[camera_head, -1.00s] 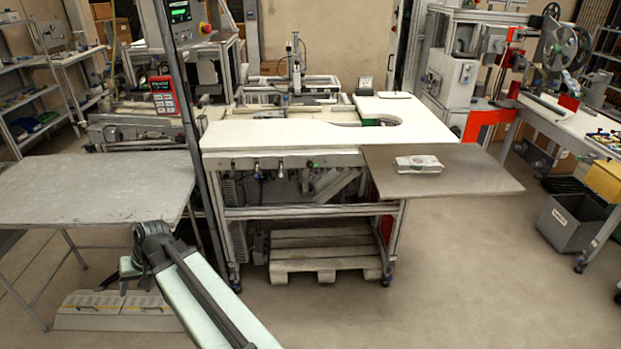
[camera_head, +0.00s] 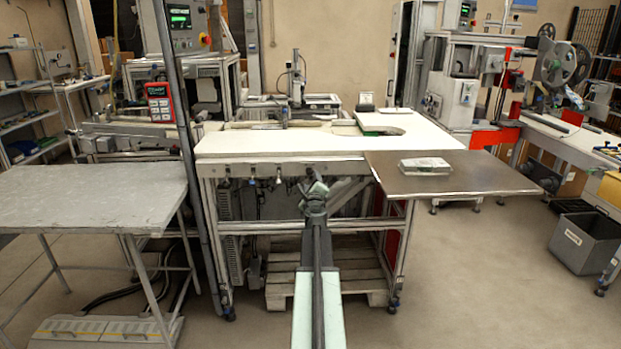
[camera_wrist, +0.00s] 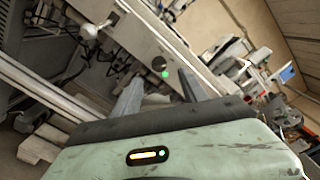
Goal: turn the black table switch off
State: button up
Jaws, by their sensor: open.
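The black table switch (camera_wrist: 158,62) is a small dark knob on the pale front rail of the white table (camera_head: 330,141). A green light (camera_wrist: 165,74) glows right beside it in the wrist view. My gripper (camera_wrist: 163,92) is open and empty, its two grey fingers pointing toward the rail. The switch appears just beyond and between the fingertips, apart from them. In the head view my gripper (camera_head: 314,190) is in front of the table's front rail, below the tabletop. I cannot make out the switch there; my arm may hide it.
A white knob (camera_wrist: 88,31) sticks out farther along the rail. A brown side panel (camera_head: 460,178) with a small white item (camera_head: 425,166) juts out at right. A grey table (camera_head: 90,198) stands at left, beside a dark post. A wooden pallet (camera_head: 280,290) lies below.

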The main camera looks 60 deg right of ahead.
aim_at(310, 173)
jog(key=x, duration=0.7)
grip_shut()
jog(key=shift+a, duration=0.1)
jog(key=shift+n, duration=0.3)
jog(key=n, duration=0.6)
jog(key=shift+n, duration=0.4)
jog(key=n, duration=0.6)
jog(key=shift+s+n, duration=0.1)
jog(key=shift+n, duration=0.2)
